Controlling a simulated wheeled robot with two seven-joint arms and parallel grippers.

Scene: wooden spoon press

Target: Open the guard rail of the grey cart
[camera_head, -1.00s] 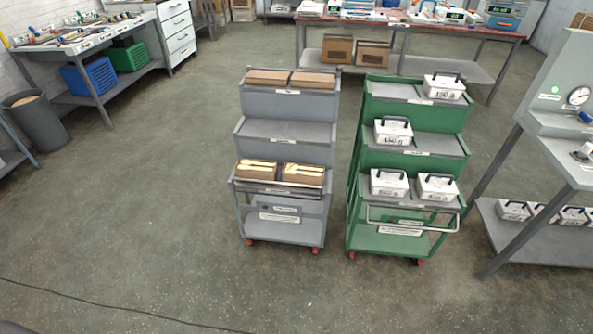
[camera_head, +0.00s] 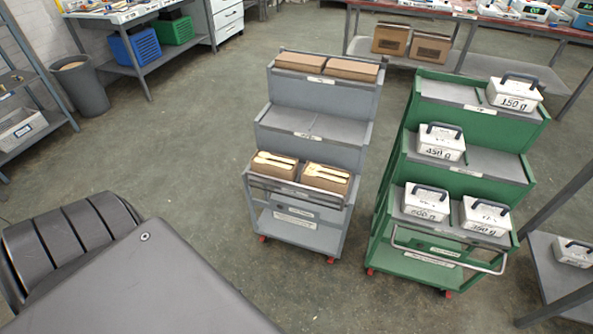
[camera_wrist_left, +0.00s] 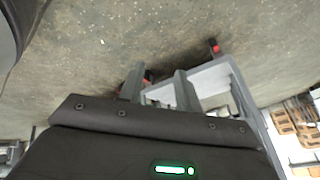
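The grey cart (camera_head: 310,125) stands left of the green cart in the head view. Its guard rail (camera_head: 297,189) is a thin grey bar across the front of the lowest loaded tier, before two brown boxes (camera_head: 326,178) with wooden spoons. The rail looks raised. My left arm enters at lower left in the head view, its gripper out of frame. In the left wrist view, two grey fingers of my left gripper (camera_wrist_left: 159,87) stand apart, with nothing seen between them. Part of the cart's frame (camera_wrist_left: 205,80) shows beyond them. My right gripper is not in view.
The green cart (camera_head: 460,160) with white weight boxes (camera_head: 442,141) stands close to the grey cart's right. A bin (camera_head: 80,85) and benches stand at the left. Open floor (camera_head: 190,150) lies left of the grey cart.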

